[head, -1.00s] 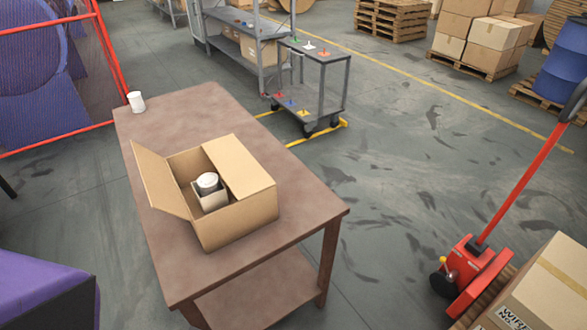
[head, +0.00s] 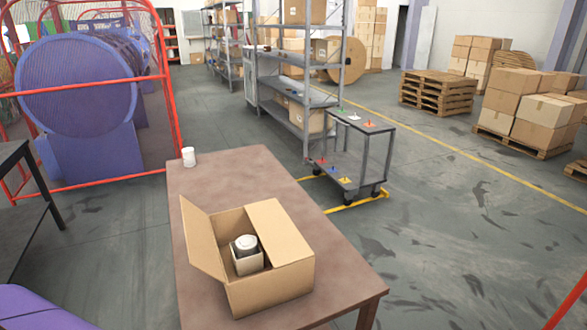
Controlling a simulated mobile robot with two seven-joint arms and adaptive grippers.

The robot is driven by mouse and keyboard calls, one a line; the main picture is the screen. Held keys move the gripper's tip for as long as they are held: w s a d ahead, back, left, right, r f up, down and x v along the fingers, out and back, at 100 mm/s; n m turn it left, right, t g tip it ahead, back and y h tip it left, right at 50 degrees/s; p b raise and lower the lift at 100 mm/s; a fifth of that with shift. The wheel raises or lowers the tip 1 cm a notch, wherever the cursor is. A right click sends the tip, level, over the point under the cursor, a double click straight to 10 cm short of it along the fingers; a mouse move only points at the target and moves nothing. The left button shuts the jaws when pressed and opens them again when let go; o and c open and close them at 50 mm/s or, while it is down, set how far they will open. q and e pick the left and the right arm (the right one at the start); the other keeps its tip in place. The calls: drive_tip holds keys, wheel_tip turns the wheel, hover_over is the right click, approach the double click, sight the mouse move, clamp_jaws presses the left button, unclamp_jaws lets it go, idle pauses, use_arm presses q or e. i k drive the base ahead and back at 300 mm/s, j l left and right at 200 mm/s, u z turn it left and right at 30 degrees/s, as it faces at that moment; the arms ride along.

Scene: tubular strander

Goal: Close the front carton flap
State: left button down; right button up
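An open cardboard carton (head: 272,290) stands on the brown table (head: 215,172) in the head view. Its left flap (head: 203,238) stands up and leans outward to the left. Its right flap (head: 280,232) lies folded inward over the right part of the opening. No raised flap shows along the near side; I cannot tell where the front flap is. Inside is a smaller box (head: 247,262) with a white round-topped item (head: 246,243) in it. Neither of my grippers is in view.
A white cup (head: 188,157) stands at the table's far left corner. A grey cart (head: 352,150) with small coloured pieces stands beyond the table's right side. A red fence (head: 165,100) encloses purple machinery at the left. Open floor lies to the right.

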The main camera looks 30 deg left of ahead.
sight(203, 252)
drive_tip(key=u, duration=1.65)
